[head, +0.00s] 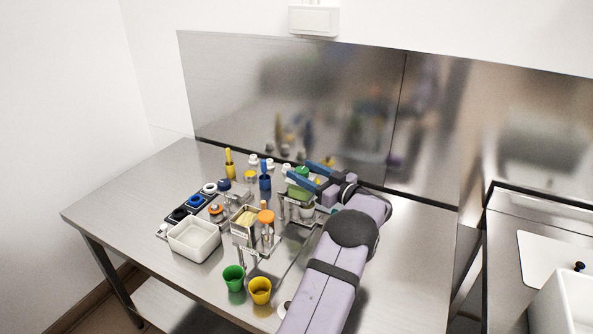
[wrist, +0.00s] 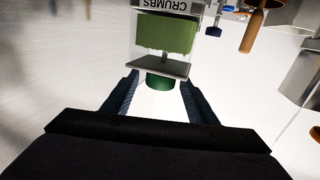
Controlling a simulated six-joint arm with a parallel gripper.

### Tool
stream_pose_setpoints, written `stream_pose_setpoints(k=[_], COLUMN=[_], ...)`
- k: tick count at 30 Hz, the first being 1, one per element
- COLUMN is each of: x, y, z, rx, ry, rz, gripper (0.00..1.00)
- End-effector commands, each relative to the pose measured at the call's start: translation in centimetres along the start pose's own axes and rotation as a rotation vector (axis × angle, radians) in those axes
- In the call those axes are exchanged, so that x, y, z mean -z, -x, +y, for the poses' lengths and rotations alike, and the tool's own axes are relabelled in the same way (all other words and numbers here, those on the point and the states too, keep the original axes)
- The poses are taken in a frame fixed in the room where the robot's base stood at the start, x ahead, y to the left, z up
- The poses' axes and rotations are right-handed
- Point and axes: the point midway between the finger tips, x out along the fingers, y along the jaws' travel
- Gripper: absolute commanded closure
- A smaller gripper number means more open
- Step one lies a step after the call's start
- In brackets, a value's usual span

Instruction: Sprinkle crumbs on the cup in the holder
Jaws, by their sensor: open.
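In the wrist view a clear container labelled CRUMBS (wrist: 167,35), with green contents, appears upside down. Its dark green cap (wrist: 159,82) faces my gripper. My gripper (wrist: 160,92) is open, with one blue finger on each side of the cap; I cannot tell whether they touch it. In the head view my gripper (head: 312,176) is at the green crumbs container (head: 297,191), partly covering it. A small metal holder (head: 287,205) stands just in front, with a pale cup (head: 307,212) that seems to sit in it, partly hidden by my arm.
A white bin (head: 194,240), a green cup (head: 234,277) and a yellow cup (head: 260,290) are nearer the front. Yellow and blue utensil holders (head: 265,181) stand behind. The table's left end is clear.

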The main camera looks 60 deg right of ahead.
Motion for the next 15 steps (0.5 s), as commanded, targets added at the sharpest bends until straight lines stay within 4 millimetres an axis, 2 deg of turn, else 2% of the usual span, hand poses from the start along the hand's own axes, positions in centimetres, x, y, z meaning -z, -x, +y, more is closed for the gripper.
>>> stream_pose_setpoints(k=[6,15], x=[-0.1,0.0], y=[2.0,2.3], z=[0.0,0.0], rx=[0.0,0.001], ry=[0.0,0.0], rz=[0.0,0.0], gripper=[0.47,0.47])
